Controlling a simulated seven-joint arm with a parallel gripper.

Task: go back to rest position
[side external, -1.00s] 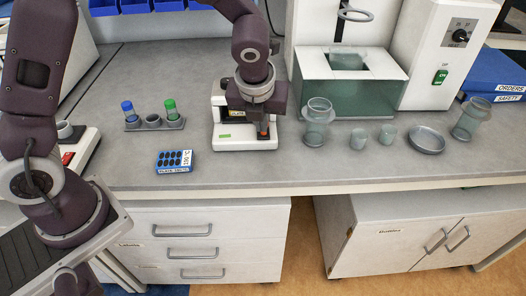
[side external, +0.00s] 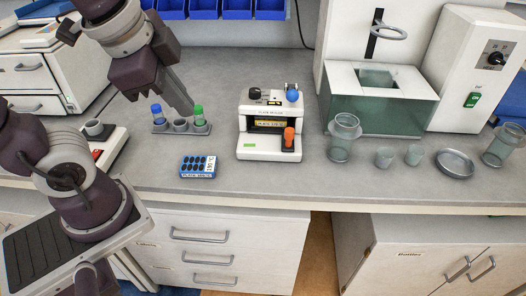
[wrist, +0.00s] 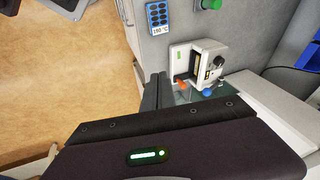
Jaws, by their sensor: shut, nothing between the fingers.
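My gripper (side external: 187,106) is raised over the left part of the bench and angled down to the right. Its fingers are shut with nothing between them; they also show in the wrist view (wrist: 157,90). In the side view the tips overlap the back of the tube rack (side external: 181,129); whether they touch anything there is hard to tell, but they look apart from it. The white plate sealer (side external: 270,125) stands clear to the right of my gripper, its orange handle (side external: 289,138) at the front right.
The rack holds a blue-capped tube (side external: 157,113) and a green-capped tube (side external: 199,115). A blue well block (side external: 198,166) lies in front. A water bath (side external: 378,105), glass vessels (side external: 343,138) and a dish (side external: 455,163) stand right. Blue bins (side external: 237,9) hang behind.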

